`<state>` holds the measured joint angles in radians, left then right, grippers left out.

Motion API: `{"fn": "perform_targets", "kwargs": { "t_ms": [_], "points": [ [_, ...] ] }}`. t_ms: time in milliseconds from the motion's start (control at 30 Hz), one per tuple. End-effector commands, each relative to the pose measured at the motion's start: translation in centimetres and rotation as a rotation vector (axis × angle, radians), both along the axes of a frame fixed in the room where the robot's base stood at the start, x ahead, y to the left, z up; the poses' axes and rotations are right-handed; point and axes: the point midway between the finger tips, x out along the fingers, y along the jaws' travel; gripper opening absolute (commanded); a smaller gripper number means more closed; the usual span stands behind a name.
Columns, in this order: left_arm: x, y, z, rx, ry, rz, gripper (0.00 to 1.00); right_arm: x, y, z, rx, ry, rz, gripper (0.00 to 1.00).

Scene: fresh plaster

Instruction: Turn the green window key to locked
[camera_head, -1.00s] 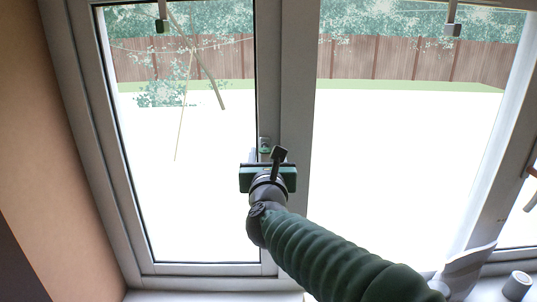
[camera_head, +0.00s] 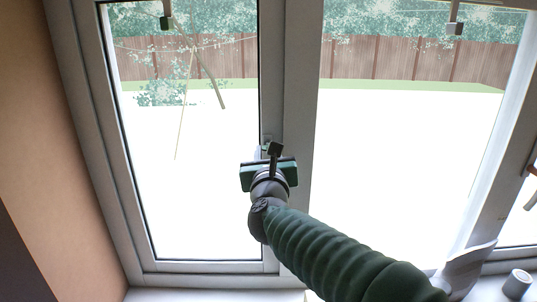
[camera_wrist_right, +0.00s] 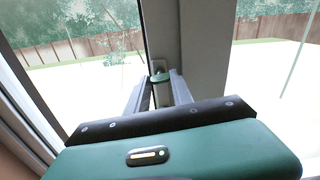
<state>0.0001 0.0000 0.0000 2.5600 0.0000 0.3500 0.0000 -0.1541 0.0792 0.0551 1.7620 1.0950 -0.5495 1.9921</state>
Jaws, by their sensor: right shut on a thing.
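In the right wrist view the green key (camera_wrist_right: 160,77) sits at a pale lock plate on the window frame, between the two grey fingers of my right gripper (camera_wrist_right: 161,92). The fingers are shut on it. The key's lower part is hidden by the gripper, so its exact angle is hard to tell. In the head view my right gripper (camera_head: 268,160) is against the frame's middle upright and covers the key; only a bit of the lock plate (camera_head: 266,139) shows above it. My left gripper is not in view.
The white window frame (camera_head: 297,120) stands upright with glass panes on both sides. A tan wall (camera_head: 35,130) is at the left. A pale sill (camera_head: 200,295) runs along the bottom, with a small grey cylinder (camera_head: 516,284) at the right.

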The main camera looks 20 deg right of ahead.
Motion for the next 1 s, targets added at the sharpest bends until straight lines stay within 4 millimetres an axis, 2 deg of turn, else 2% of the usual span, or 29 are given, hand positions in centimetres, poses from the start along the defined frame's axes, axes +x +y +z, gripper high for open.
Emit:
{"fn": "perform_targets", "kwargs": {
  "t_ms": [467,1000],
  "points": [
    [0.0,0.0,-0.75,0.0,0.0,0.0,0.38,0.01,-0.06,-0.12,-0.399,0.114,0.0,0.0],
    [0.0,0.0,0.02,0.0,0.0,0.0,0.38,0.03,-0.03,-0.08,-0.894,0.255,0.001,0.0]
  ]
}}
